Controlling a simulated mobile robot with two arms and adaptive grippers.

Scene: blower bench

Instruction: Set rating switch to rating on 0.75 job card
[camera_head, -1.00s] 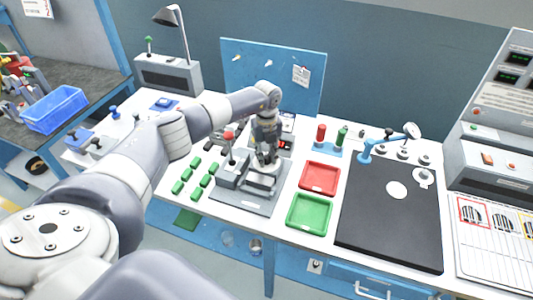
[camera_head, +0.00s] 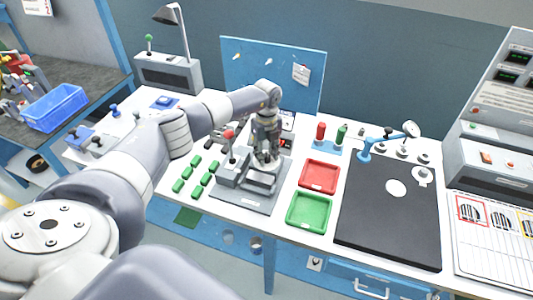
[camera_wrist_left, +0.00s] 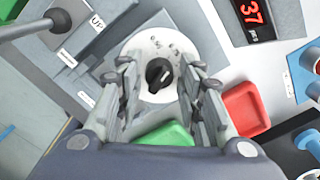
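The rating switch (camera_wrist_left: 158,74) is a black knob with a white pointer mark on a round white dial plate (camera_wrist_left: 140,46). In the left wrist view it sits between the fingers of my left gripper (camera_wrist_left: 161,82). The fingers are apart, one on each side of the knob, with gaps visible. In the head view my left gripper (camera_head: 267,156) points down over the grey bench fixture (camera_head: 240,192) and hides the switch. A small paper card (camera_head: 301,74) hangs on the blue pegboard; its writing is too small to read. My right gripper is not in view.
A red-digit display (camera_wrist_left: 254,14) reads 37 beside the dial. A red-knobbed lever (camera_head: 229,140) stands left of the gripper. A red tray (camera_head: 319,177) and a green tray (camera_head: 309,211) lie to the right, then a black mat (camera_head: 385,220). Several green blocks (camera_head: 190,180) lie left.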

